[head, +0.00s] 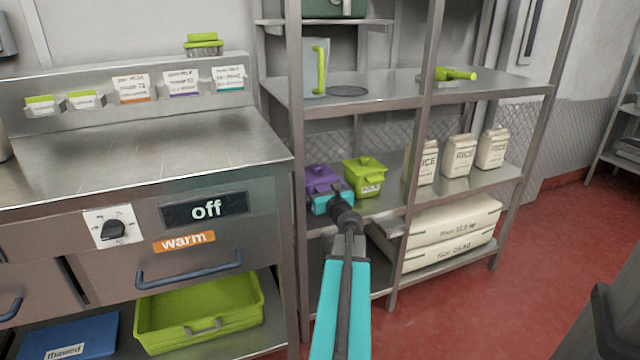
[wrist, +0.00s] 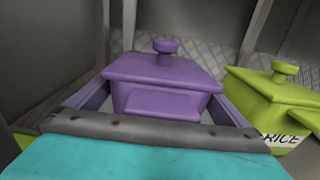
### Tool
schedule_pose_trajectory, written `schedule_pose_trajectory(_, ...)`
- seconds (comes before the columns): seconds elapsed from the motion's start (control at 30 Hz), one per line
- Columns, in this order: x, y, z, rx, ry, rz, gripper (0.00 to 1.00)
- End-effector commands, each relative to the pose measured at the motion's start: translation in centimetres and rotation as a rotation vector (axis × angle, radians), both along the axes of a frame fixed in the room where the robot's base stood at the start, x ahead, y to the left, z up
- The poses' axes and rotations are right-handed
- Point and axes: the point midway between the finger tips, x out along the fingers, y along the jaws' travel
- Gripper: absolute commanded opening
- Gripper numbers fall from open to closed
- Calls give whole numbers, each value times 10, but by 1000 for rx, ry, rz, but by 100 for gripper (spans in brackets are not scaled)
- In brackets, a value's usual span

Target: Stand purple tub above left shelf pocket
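The purple tub (head: 322,180) with a knobbed lid is at the left end of the middle shelf (head: 455,188), beside a green tub (head: 365,175). It looks upright; its base is hidden. In the wrist view, the purple tub (wrist: 160,85) is straight ahead, between the fingers of my gripper (wrist: 162,110). The fingers flank its body below the lid, with a narrow gap seeming to show on each side. In the head view my gripper (head: 328,198) is just in front of the tub. I cannot make out a marked shelf pocket.
The green tub, labelled RICE in the wrist view (wrist: 275,105), stands close on the right. A shelf post (head: 297,150) is close on the left. Several rice cartons (head: 458,157) stand farther right. The upper shelf (head: 400,88) is overhead; sacks (head: 445,235) lie below.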

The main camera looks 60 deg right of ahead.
Motion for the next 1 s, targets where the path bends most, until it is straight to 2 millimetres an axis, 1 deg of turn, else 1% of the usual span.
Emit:
schedule_pose_trajectory(0.2,-1,0,2,0,0,-1,100)
schedule_pose_trajectory(0.37,-8,5,2,0,0,-2,100)
schedule_pose_trajectory(0.57,-23,16,2,0,0,-3,100)
schedule_pose_trajectory(1.0,-62,43,2,1,1,-4,100)
